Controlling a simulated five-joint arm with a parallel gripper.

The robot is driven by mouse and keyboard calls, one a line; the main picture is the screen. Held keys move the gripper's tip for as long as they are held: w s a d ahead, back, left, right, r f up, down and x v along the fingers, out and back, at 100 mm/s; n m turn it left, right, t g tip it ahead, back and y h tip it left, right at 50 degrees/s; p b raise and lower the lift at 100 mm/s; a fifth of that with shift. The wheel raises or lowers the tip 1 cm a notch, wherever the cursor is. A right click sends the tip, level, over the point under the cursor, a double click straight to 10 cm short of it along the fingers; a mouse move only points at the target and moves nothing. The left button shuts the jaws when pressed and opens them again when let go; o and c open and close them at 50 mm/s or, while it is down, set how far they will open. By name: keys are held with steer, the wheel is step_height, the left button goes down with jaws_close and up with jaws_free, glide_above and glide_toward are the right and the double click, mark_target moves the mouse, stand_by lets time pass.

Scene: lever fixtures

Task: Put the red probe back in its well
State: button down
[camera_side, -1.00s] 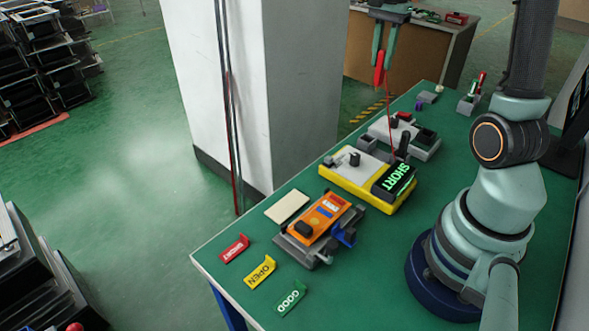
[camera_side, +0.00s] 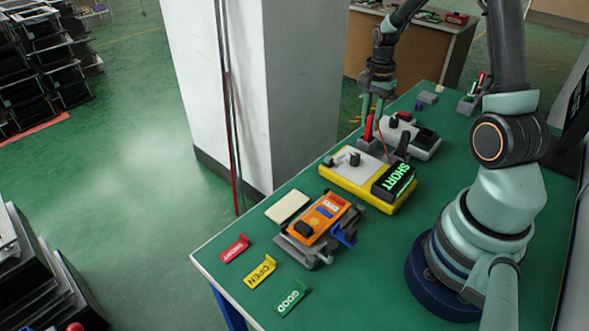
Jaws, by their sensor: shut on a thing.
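The red probe (camera_side: 368,129) is upright in my gripper (camera_side: 369,122), which is shut on it. A thin red lead runs from the probe toward the yellow meter (camera_side: 345,182), whose screen (camera_side: 393,181) reads SHORT. The gripper points down just behind the yellow meter, at the left end of the grey fixture (camera_side: 425,152). The probe's lower end is near that fixture's grey block; I cannot tell whether it touches or enters anything. A dark upright probe-like piece (camera_side: 402,146) stands at the meter's back right. The well is not clearly made out.
An orange device in a clamp fixture (camera_side: 318,220) sits in front, with a cream pad (camera_side: 287,207) beside it. Red, yellow OPEN (camera_side: 260,271) and green GOOD (camera_side: 291,298) tags lie near the front edge. A white pillar (camera_side: 265,95) stands left of the table.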

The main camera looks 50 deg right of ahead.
steer(key=shift+f, duration=0.35)
steer(key=c, duration=0.7)
jaws_free()
step_height(320, 180, up, 12)
steer(key=s+a+r+n+t, duration=0.2)
steer(key=a+r+n, duration=0.1)
steer(key=a+n, duration=0.6)
steer(key=s+a+r+n+t, duration=0.3)
steer(key=a+n, duration=0.6)
steer(key=a, duration=0.4)
steer(key=shift+a+r+t, duration=0.2)
steer(key=shift+r+t, duration=0.05)
steer(key=shift+t, duration=0.05)
